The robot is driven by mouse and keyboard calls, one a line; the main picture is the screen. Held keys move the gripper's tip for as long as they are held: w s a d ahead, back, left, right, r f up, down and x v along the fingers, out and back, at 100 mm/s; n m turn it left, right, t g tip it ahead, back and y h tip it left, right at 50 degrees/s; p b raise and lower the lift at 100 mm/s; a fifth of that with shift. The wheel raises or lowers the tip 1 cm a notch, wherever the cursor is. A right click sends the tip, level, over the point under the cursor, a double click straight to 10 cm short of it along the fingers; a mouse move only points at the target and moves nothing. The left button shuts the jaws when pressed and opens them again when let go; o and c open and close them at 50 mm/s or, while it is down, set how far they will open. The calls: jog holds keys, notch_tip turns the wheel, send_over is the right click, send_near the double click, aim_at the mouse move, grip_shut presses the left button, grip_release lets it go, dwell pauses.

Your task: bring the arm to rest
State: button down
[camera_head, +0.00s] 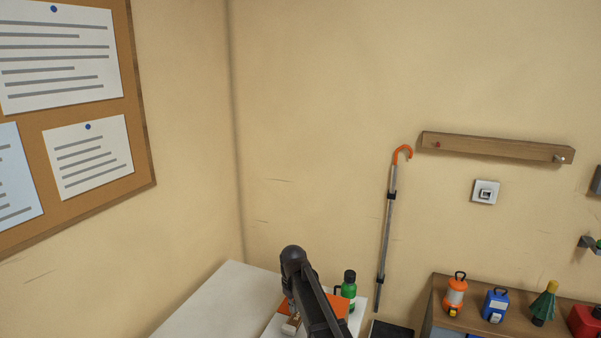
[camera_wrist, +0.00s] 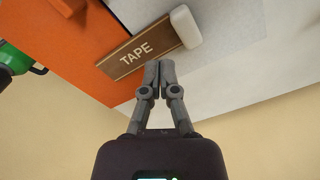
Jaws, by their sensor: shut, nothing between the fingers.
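My gripper (camera_wrist: 159,75) is shut and empty in the wrist view. Its fingertips are close to a brown sign reading TAPE (camera_wrist: 140,58) and a white rounded block (camera_wrist: 186,26); I cannot tell whether they touch. In the head view my dark arm rises over the white table and hides part of what lies there, and the fingertips cannot be made out.
An orange sheet (camera_wrist: 62,50) lies by the sign. A green bottle (camera_head: 349,285) stands beside my arm on the white table (camera_head: 215,300). A wooden shelf (camera_head: 440,290) at right holds lanterns (camera_head: 455,293).

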jog(key=s+d+m, duration=0.1)
jog(key=s+d, duration=0.3)
jog(key=s+d+m, duration=0.2)
jog(key=s+d, duration=0.2)
jog(key=d, duration=0.1)
jog(key=shift+s+d, duration=0.15)
jog(key=shift+s, duration=0.05)
jog(key=s+d+m, duration=0.4)
jog(key=s+d, duration=0.6)
jog(key=s, duration=0.2)
jog(key=shift+a, duration=0.1)
